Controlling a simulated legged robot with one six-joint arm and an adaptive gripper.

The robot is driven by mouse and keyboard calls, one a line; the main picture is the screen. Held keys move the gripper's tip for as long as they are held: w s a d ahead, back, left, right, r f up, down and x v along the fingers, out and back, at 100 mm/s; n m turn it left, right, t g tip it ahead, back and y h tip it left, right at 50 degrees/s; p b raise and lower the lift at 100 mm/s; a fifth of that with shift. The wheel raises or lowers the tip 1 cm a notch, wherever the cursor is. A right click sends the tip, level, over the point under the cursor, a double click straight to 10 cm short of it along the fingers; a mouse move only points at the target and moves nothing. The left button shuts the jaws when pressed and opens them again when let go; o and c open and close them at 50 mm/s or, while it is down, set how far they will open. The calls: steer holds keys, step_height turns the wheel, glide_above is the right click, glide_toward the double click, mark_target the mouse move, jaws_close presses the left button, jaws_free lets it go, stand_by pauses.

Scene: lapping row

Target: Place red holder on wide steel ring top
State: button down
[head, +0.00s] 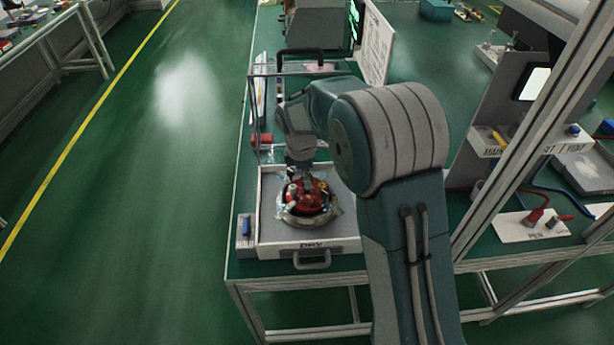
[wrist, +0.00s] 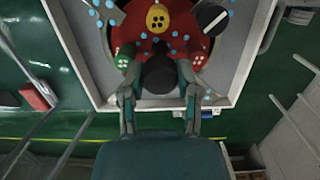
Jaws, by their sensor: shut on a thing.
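The red holder (head: 318,187) is a round red piece with coloured knobs and pale blue dots. In the wrist view the red holder (wrist: 130,32) fills the top middle. My gripper (wrist: 157,80) is shut on it at a dark round knob, with one finger on each side. In the head view my gripper (head: 301,171) points down over the holder. The wide steel ring (head: 312,221) shows as a pale metal rim around and below the holder, inside a tray. I cannot tell whether the holder touches the ring.
The grey tray (head: 267,215) marked DRY has raised walls and a front handle. A red block (head: 262,140) lies behind. Frame posts and a fixture board (head: 517,227) stand to the right.

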steer(key=shift+a, duration=0.1)
steer(key=shift+f, duration=0.55)
steer(key=shift+c, duration=1.7)
jaws_free()
